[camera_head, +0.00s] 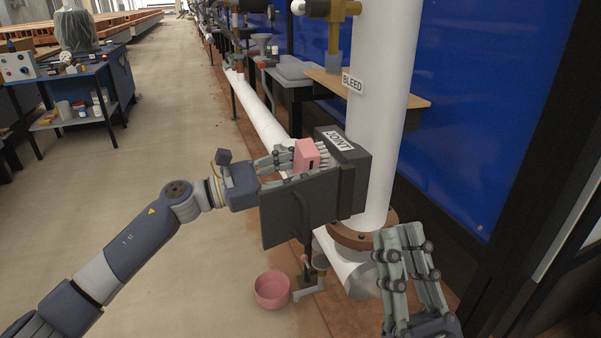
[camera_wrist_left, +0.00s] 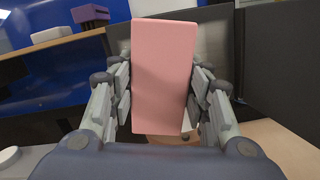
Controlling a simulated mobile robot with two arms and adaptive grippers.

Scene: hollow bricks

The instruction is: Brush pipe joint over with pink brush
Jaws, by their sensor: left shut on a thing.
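My left gripper (camera_head: 292,157) is shut on the pink brush (camera_head: 306,155), whose pale bristles point right into a dark grey box (camera_head: 356,170) labelled JOINT. In the left wrist view the pink block of the brush (camera_wrist_left: 165,75) sits between the fingers and hides most of what lies beyond. The box's grey door (camera_head: 290,210) hangs open toward the front left. I cannot see a pipe joint inside the box, nor tell whether the bristles touch anything. My right gripper (camera_head: 405,245) is at the lower right, open and empty, in front of the white pipe's base.
A thick white upright pipe (camera_head: 378,110) tagged BLEED stands right behind the box, on a brown flange (camera_head: 362,235). A pink bowl (camera_head: 271,289) is below the door. A blue workbench (camera_head: 85,95) stands at the left. The floor between is clear.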

